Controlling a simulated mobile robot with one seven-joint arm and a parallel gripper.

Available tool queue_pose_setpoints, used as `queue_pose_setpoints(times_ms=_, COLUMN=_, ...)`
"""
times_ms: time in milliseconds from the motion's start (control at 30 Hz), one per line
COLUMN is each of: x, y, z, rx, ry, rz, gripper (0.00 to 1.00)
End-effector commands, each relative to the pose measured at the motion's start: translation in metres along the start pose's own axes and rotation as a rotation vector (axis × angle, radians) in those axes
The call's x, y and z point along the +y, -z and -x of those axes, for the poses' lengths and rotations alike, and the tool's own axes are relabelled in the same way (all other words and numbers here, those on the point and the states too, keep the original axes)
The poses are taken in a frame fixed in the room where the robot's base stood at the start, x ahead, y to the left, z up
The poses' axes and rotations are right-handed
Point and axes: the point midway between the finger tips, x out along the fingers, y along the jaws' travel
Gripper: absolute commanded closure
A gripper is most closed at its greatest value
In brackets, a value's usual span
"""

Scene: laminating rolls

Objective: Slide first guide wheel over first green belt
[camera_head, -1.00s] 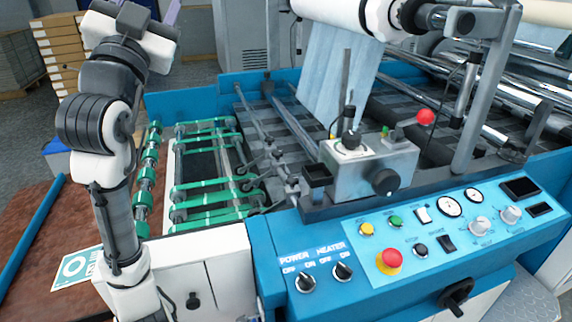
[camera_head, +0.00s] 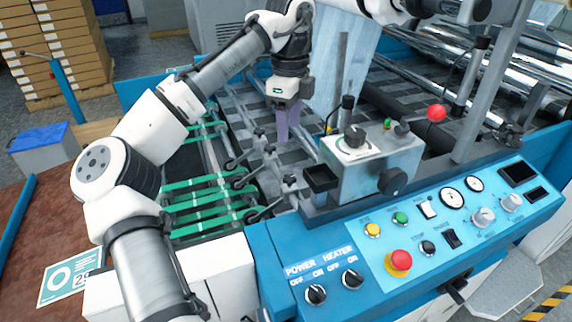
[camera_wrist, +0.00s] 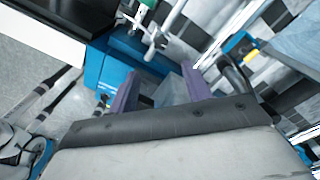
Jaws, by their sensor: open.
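Several green belts (camera_head: 200,199) run side by side at the left end of the blue machine. Small dark guide wheels on metal arms (camera_head: 240,183) stand at the belts' right ends. I cannot tell which wheel or belt is the first. My gripper (camera_head: 283,136) points down over the grey slatted bed, right of the belts and left of the control box, with nothing between its purple fingers. In the wrist view the fingers (camera_wrist: 163,88) are apart, and a metal guide arm (camera_wrist: 150,36) with a bit of green shows beyond them.
The grey control box (camera_head: 365,165) with a dark knob stands close to the right of my gripper. A hanging blue film sheet (camera_head: 338,70) is behind it. Metal rods cross the bed. The blue control panel (camera_head: 420,240) lies in front.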

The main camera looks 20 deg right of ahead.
Motion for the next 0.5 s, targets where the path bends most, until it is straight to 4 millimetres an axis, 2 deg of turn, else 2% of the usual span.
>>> queue_pose_setpoints(times_ms=500, x=-0.001, y=0.001, z=-0.093, rx=0.006, ry=0.004, rz=0.001, gripper=0.51)
